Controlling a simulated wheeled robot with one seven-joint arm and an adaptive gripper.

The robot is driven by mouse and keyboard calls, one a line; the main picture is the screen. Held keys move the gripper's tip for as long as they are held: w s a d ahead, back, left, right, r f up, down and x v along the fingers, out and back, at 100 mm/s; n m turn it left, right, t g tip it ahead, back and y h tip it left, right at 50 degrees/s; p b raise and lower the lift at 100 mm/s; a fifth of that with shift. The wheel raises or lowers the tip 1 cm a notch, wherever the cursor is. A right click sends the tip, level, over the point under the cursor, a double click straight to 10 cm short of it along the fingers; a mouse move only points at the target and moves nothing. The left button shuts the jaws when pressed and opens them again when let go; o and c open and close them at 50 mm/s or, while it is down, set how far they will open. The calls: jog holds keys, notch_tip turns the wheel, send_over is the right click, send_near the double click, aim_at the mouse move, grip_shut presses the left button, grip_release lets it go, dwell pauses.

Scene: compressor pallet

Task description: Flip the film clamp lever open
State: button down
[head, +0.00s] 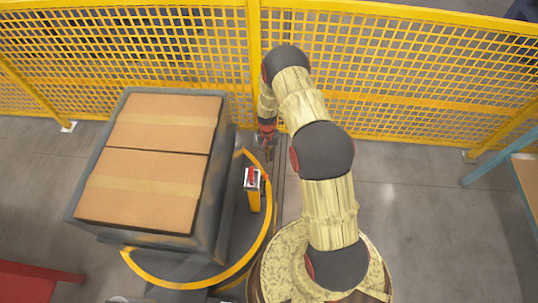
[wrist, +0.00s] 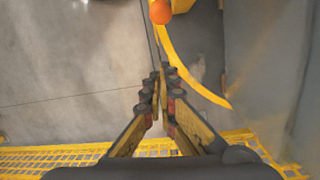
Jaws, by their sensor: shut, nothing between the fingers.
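The film clamp (head: 254,192) is a small yellow post with a pale top, standing at the right side of the turntable. A red lever (head: 251,175) sits on its top; its exact angle is too small to tell. My gripper (head: 267,150) is beyond the clamp in the head view, apart from it and partly hidden by my arm. In the wrist view my gripper (wrist: 157,80) is shut, with nothing between the fingers. A round orange knob (wrist: 160,12) shows past the fingertips at the top edge; I cannot tell whether it belongs to the lever.
Two film-wrapped cartons (head: 150,160) stand on the turntable (head: 262,232), which has a yellow rim. A yellow mesh fence (head: 400,60) runs close behind my gripper. A red object (head: 30,283) is at lower left, a table (head: 525,175) at right. Grey floor is open between.

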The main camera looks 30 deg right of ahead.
jog(key=s+a+f+b, duration=0.2)
jog(key=s+f, duration=0.1)
jog(key=shift+s+a+f, duration=0.1)
jog(key=shift+a+f, duration=0.05)
jog(key=shift+a, duration=0.2)
dwell(0.6)
